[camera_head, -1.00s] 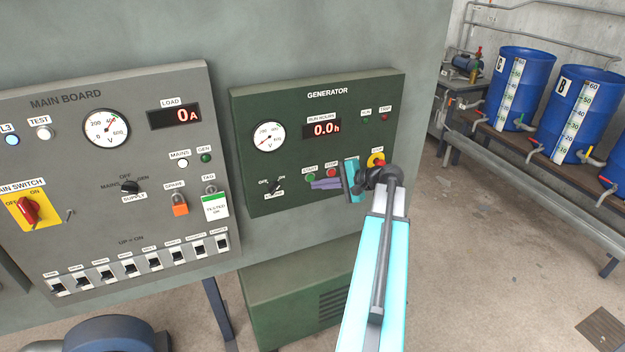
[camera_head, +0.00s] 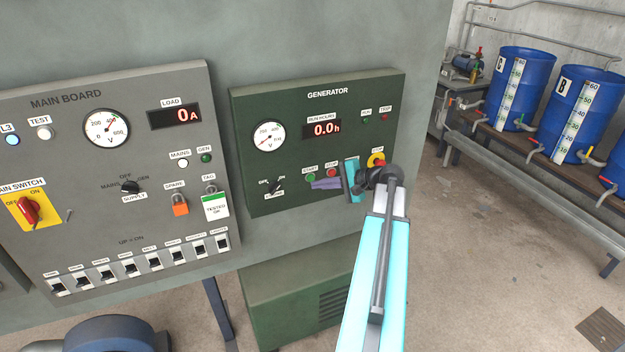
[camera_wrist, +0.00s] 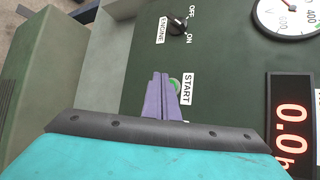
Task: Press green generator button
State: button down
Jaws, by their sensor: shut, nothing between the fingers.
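The green start button (camera_head: 311,177) is on the dark green generator panel (camera_head: 335,98), under its START label. In the wrist view the green button (camera_wrist: 175,86) shows only in part, behind the fingertips. My gripper (camera_head: 316,184) has its purple fingers shut and empty, pointing left at the panel. The fingertips (camera_wrist: 163,88) lie over the button in the wrist view; whether they touch it I cannot tell. A red stop button (camera_head: 331,173) is just right of the start button.
A yellow-backed emergency stop (camera_head: 376,160) is close to my wrist. The engine switch (camera_head: 275,187) is left of the start button. The main board (camera_head: 120,200) stands left of the generator panel. Blue drums (camera_head: 525,90) are far right, with open floor before them.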

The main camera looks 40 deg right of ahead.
jog(key=shift+w+d, duration=0.35)
jog(key=shift+w, duration=0.55)
dwell(1.3)
jog(key=shift+s+a, duration=0.1)
jog(key=shift+s, duration=0.1)
jog(key=shift+s+a, duration=0.25)
jog(key=shift+s, duration=0.35)
jog(key=shift+s, duration=0.1)
dwell(0.3)
jog(key=shift+s+a+b, duration=0.1)
jog(key=shift+s+a, duration=0.2)
jog(key=shift+s, duration=0.45)
jog(key=shift+s+a+b, duration=0.1)
jog(key=shift+s+a, duration=0.25)
jog(key=shift+s, duration=0.4)
jog(key=shift+s+a+b, duration=0.1)
jog(key=shift+s+a, duration=0.2)
jog(key=shift+s, duration=0.45)
